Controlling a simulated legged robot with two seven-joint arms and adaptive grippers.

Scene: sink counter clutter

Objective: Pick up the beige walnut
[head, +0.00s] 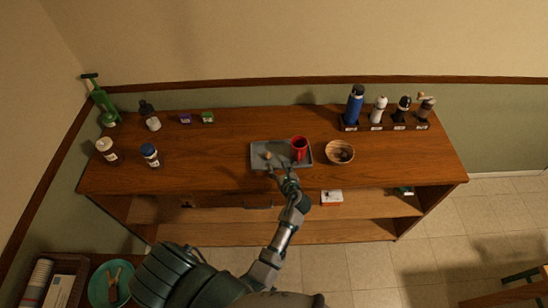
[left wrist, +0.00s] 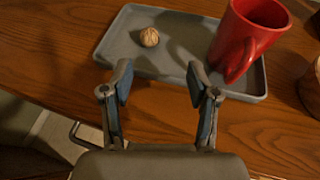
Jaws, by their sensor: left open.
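The beige walnut (left wrist: 149,37) lies on a grey tray (left wrist: 122,45), left of a red mug (left wrist: 245,35) that stands on the same tray. In the head view the walnut (head: 268,155) is a small pale spot on the tray (head: 259,146), with the red mug (head: 299,146) to its right. My left gripper (left wrist: 158,78) is open and empty. Its fingertips are at the tray's near edge, short of the walnut and apart from it. In the head view my left gripper (head: 278,172) shows at the tray's front side. My right gripper is not in view.
A wooden bowl (head: 340,152) stands right of the tray. A rack (head: 386,125) with a blue bottle (head: 355,103) and several other items stands at the back right. Jars (head: 149,154) and small boxes (head: 207,117) are at the left. The counter between them is mostly clear.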

